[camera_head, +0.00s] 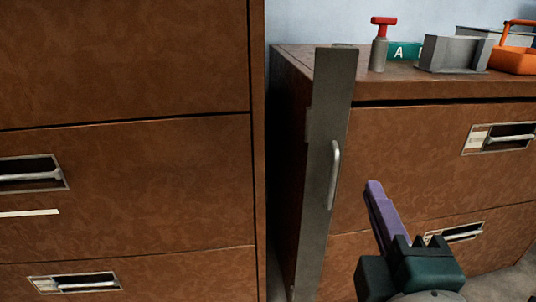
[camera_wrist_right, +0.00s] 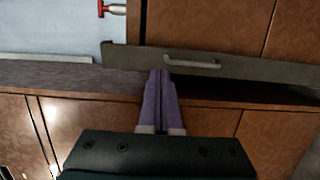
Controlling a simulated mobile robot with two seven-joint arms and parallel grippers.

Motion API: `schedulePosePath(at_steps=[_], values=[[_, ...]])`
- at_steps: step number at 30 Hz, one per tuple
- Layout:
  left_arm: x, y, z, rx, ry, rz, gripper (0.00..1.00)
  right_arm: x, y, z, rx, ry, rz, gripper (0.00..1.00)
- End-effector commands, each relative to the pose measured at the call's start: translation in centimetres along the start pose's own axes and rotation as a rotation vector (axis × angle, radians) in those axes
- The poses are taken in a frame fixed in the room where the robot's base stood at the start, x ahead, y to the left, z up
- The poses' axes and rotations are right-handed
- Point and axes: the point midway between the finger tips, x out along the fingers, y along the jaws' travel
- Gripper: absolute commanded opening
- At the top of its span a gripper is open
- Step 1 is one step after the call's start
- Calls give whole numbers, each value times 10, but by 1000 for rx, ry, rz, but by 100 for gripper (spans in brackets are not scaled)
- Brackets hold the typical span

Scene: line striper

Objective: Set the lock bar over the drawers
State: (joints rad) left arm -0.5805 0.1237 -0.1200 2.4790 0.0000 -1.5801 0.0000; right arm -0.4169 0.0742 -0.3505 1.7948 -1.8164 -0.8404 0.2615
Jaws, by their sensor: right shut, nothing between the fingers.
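The lock bar (camera_head: 323,200) is a long grey metal strip with a light curved handle (camera_head: 335,174). It stands upright along the left front edge of the low brown cabinet. I cannot tell whether it lies flat against the drawer fronts. In the right wrist view the bar (camera_wrist_right: 250,68) runs across the top, with its handle (camera_wrist_right: 192,62). The upper drawer (camera_head: 420,150) and the lower drawer (camera_head: 400,222) look closed. My right gripper (camera_head: 374,187) has purple fingers, shut and empty, to the right of the handle. In the wrist view its tips (camera_wrist_right: 160,72) appear close beside the handle; contact is unclear.
A tall brown cabinet (camera_head: 150,180) stands at the left, with a narrow gap before the low one. On the low cabinet's top stand a red-handled tool (camera_head: 380,45), a green box (camera_head: 404,52), a grey metal block (camera_head: 455,53) and an orange basket (camera_head: 514,60).

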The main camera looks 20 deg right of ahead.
Motion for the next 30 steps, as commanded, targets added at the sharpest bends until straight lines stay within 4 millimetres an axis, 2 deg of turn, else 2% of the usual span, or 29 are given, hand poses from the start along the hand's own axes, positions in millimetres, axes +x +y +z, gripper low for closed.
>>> schedulePosePath(at_steps=[1,5,8,21,25,30], values=[[5,1,2,-1,1,1,0,1,-5,-2,-5,6,4,0],[4,2,1,-5,2,4,0,9,-3,-2,-7,8,8,0],[4,2,1,-7,2,6,0,24,-2,-2,-8,6,9,0],[14,3,4,-8,4,6,0,114,-3,-2,-5,6,7,0],[16,2,4,-6,3,4,0,130,-3,-3,-7,6,6,0],[17,1,5,-1,3,1,0,139,-2,-2,-7,6,4,0]])
